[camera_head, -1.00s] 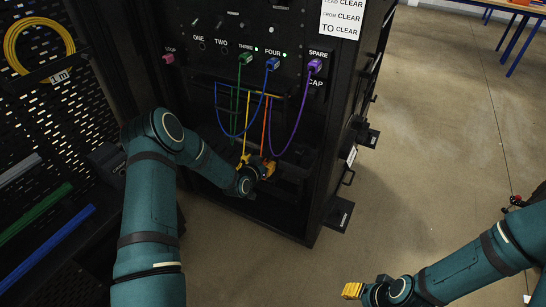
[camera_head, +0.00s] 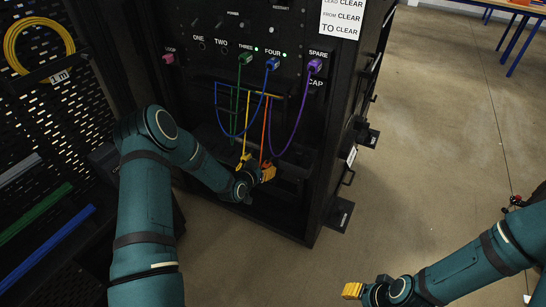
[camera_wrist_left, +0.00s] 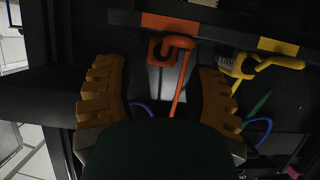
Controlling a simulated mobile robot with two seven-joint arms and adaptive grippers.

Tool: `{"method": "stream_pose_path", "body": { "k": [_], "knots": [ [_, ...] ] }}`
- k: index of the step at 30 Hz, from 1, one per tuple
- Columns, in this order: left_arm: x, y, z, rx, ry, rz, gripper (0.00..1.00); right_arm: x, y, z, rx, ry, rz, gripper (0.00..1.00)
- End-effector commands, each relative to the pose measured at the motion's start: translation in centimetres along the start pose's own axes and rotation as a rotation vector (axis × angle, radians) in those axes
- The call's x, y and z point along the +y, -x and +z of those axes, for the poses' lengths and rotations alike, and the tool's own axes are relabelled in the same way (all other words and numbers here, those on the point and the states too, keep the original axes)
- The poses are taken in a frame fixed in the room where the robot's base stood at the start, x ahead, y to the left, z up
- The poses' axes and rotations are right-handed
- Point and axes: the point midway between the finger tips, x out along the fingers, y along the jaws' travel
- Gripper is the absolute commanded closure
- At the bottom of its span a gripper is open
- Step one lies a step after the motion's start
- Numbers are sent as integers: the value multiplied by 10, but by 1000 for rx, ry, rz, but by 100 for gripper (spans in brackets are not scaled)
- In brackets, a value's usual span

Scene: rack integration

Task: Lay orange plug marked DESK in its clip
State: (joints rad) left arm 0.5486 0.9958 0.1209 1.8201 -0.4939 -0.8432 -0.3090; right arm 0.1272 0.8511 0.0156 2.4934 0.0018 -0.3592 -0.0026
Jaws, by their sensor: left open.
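My left gripper (camera_head: 268,173) is low in front of the rack, near the bottom of the hanging orange cable (camera_head: 265,130). In the left wrist view its two ridged fingers stand apart, and the gripper (camera_wrist_left: 158,72) is open. The orange plug (camera_wrist_left: 165,47), a hooked orange piece with its cable running down, shows just beyond and between the fingertips, under an orange-marked part of a dark rail (camera_wrist_left: 170,23). No finger visibly touches it. Whether it sits in its clip is unclear, and the DESK marking is not readable. My right gripper (camera_head: 352,291) is at the bottom, away from the rack.
A yellow plug (camera_wrist_left: 232,66) is beside the orange one, by a yellow mark on the rail. Green (camera_head: 246,58), blue (camera_head: 272,64) and purple (camera_head: 315,66) plugs sit in the panel above, their cables looping down. Open floor (camera_head: 430,150) lies right of the rack.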

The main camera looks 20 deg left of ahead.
Motion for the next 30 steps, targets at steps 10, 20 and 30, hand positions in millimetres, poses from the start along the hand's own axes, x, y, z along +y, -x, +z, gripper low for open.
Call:
{"method": "stream_pose_path", "body": {
  "k": [10, 20, 30],
  "knots": [
    [0, 69, -1, 0, 0, -1, 44, 0, 0, 0, 0, 0, 0, 53],
    [0, 95, 0, -1, 0, -1, 44, 0, 0, 0, 0, 0, 0, 53],
    [90, 111, 44, -286, 157, 106, 44, 0, 0, 0, 0, 0, 0, 53]
  ]
}}
